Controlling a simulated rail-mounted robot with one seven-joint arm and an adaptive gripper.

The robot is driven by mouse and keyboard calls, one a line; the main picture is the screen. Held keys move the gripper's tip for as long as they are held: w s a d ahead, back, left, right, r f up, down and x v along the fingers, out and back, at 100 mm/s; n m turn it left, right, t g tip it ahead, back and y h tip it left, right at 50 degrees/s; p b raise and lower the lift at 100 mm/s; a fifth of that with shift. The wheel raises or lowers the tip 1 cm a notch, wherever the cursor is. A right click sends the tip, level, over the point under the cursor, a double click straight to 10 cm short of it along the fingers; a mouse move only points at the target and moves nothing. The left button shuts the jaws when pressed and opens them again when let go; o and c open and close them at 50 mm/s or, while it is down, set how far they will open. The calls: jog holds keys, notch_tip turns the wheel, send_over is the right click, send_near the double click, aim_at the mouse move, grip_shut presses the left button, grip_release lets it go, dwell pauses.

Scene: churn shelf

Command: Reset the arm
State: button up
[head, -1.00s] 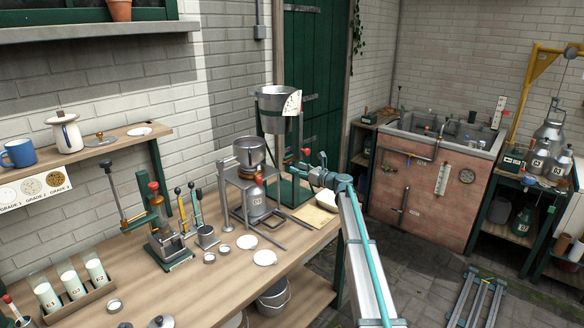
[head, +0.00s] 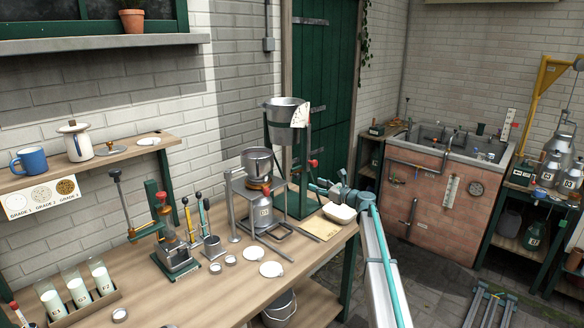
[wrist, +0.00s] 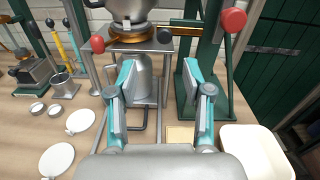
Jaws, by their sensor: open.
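My gripper (head: 318,188) is open and empty at the end of my arm, over the right end of the workbench. In the wrist view its two teal fingers (wrist: 157,82) stand apart with a gap between them. Beyond the gap a grey metal can (wrist: 138,78) stands under a steel bowl (wrist: 120,10) on a metal stand. The same can (head: 262,212) shows in the head view left of the gripper. No finger is seen to touch it.
A green stand with a metal pail (head: 284,112) rises behind the gripper. A white tub (head: 340,213) and a tan board (head: 320,228) lie at the bench's right end. White discs (head: 271,269) and a lever press (head: 172,240) are to the left. A brick sink (head: 440,200) stands farther right.

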jog(key=s+a+f+n+g+h, duration=0.3)
jog(key=s+f+n+g, duration=0.45)
jog(key=s+f, duration=1.2)
jog(key=s+a+f+n+g+h, duration=0.35)
jog(key=s+f+n, duration=0.75)
jog(key=s+f, duration=0.85)
jog(key=s+f+n+g+h, duration=0.1)
jog(key=s+f, duration=0.4)
jog(key=s, duration=1)
jog(key=s+d+f+n+g+h+b, duration=0.1)
jog(key=s+f+n+g, duration=0.3)
jog(key=s, duration=1.2)
jog(key=s+d+f+n+g+h+b, duration=0.1)
jog(key=s+f+n+g+h, duration=0.2)
jog(key=s+f, duration=0.5)
jog(key=s+g, duration=0.1)
jog(key=s, duration=0.7)
